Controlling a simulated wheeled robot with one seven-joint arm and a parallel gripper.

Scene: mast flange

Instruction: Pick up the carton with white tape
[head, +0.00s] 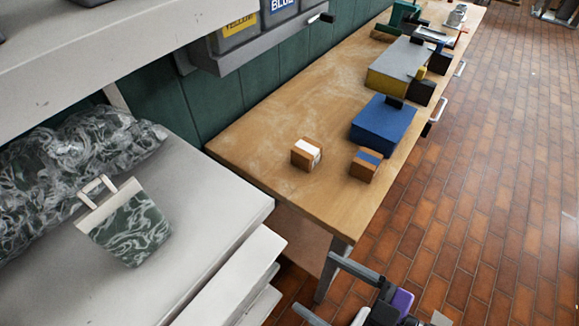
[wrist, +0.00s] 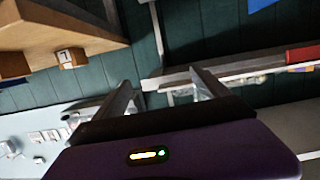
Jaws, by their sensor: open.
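The carton with white tape (head: 301,159) is a small brown box with a white strip across its top. It stands on the wooden bench near its front end in the head view. A similar carton with blue tape (head: 361,171) stands to its right. My gripper (head: 312,283) is at the bottom of the head view, off the bench's near end, apart from both cartons. In the wrist view, my gripper (wrist: 166,84) has its two fingers spread with nothing between them. A brown box with a white label (wrist: 66,58) shows upper left there; its tape is unclear.
On the wooden bench (head: 255,135), a blue box (head: 384,125) and a grey-topped yellow box (head: 395,68) stand behind the cartons. A white counter (head: 190,215) with a patterned bag (head: 130,228) is at left. Bins hang above the bench. Tiled floor is clear at right.

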